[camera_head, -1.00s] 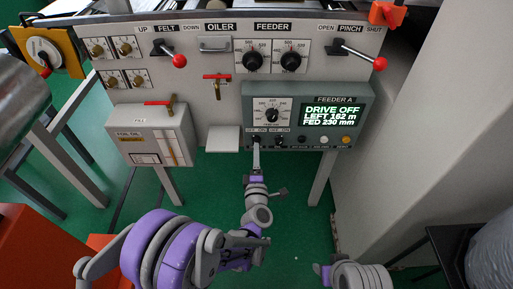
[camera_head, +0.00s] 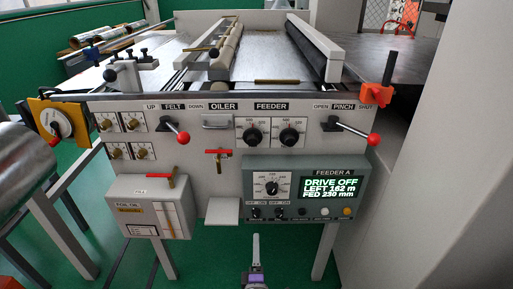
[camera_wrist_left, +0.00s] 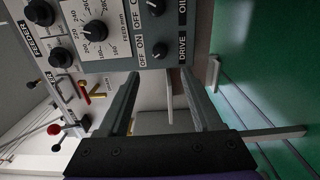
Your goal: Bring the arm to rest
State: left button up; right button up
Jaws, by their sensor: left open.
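My left gripper (camera_head: 256,243) points up from the bottom of the head view, just below the feeder A control box. In the left wrist view its two dark fingers (camera_wrist_left: 165,100) stand apart with nothing between them. The grey feeder A box (camera_head: 250,180) has a dial (camera_head: 272,188), small switches (camera_head: 255,213) and a screen (camera_head: 329,189) reading "DRIVE OFF, LEFT 162 m, FED 230 mm". In the left wrist view the drive switch (camera_wrist_left: 158,50) shows beyond the fingertips, apart from them. My right gripper is out of view.
The felt lever (camera_head: 175,132) and pinch lever (camera_head: 355,132) with red knobs stick out from the machine front. A foil oil box (camera_head: 135,220) and small shelf (camera_head: 222,210) hang lower left. Green floor (camera_head: 215,265) is open below the panel.

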pick_arm(q)
jog(key=s+a+r+m+g+h, duration=0.35)
jog(key=r+m+h, duration=0.2)
jog(key=m, duration=0.45)
jog(key=s+a+f+m+g+y, duration=0.4)
jog(key=s+a, duration=0.3)
jog(key=s, duration=0.5)
jog(key=s+a+f+m+g+y, duration=0.15)
jog(key=s+a+m+g, duration=0.4)
jog(key=s, duration=0.65)
notch_tip(320, 180, up, 25)
jog(key=a+n+p, duration=0.1)
jog(key=p, duration=2.1)
jog(key=shift+w+a+r, duration=0.15)
jog(key=shift+w+a, duration=0.15)
jog(key=shift+a, duration=0.05)
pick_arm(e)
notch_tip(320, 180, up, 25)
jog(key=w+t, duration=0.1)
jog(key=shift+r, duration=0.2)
pick_arm(q)
jog(key=shift+s, duration=0.1)
